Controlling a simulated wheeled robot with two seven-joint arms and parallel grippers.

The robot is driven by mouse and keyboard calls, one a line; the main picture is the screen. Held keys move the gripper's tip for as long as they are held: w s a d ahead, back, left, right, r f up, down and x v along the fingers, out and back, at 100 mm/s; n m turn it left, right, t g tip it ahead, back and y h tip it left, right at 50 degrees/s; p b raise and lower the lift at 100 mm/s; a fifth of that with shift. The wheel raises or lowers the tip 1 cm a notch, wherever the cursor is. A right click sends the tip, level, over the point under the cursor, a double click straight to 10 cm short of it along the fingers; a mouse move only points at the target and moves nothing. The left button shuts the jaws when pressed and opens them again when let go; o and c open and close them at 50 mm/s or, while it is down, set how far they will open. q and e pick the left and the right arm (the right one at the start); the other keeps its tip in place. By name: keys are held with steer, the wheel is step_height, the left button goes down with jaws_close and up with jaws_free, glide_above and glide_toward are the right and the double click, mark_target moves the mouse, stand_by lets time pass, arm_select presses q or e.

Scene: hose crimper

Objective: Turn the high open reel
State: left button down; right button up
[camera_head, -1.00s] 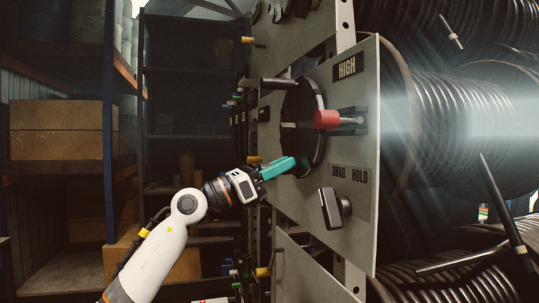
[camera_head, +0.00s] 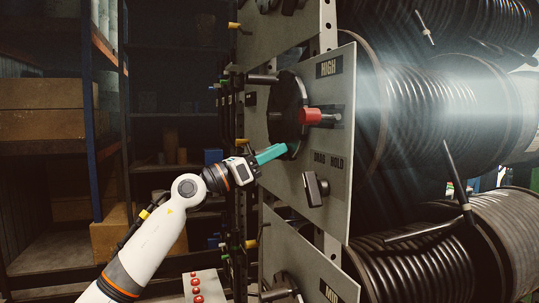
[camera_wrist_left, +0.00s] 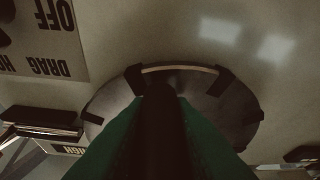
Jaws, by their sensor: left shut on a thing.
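The HIGH panel (camera_head: 340,100) is a grey plate in front of a reel wound with black hose (camera_head: 425,100). A round black wheel (camera_head: 284,115) sits on its left part, with a dark peg (camera_head: 262,79) sticking out left near its top. My left gripper (camera_head: 272,153) has teal fingers at the wheel's lower edge, shut on a dark part there. In the left wrist view the fingers run to the wheel (camera_wrist_left: 215,110) and a dark shape fills the gap between them. The fingers hide that part's form. My right gripper is out of view.
A red-ended lever (camera_head: 310,116) sits right of the wheel. A black knob (camera_head: 315,188) is below the DRAG HOLD label. Another panel (camera_head: 310,265) and hose reel stand lower. Shelves with boxes (camera_head: 45,110) are left; a box with red buttons (camera_head: 197,287) is at the bottom.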

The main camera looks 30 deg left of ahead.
arm_select(q)
steer(key=shift+s+r, duration=0.25)
steer(key=shift+r, duration=0.35)
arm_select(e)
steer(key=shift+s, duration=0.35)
arm_select(q)
steer(key=c, duration=1.6)
jaws_free()
steer(key=shift+c, duration=0.2)
steer(key=shift+o, duration=1.4)
steer(key=shift+d, duration=0.3)
steer(key=shift+o, duration=0.3)
steer(key=shift+s+d, duration=0.2)
steer(key=shift+d, duration=0.1)
steer(key=shift+w+a+f, duration=0.15)
steer(key=shift+a+f, duration=0.05)
steer(key=shift+d, duration=0.1)
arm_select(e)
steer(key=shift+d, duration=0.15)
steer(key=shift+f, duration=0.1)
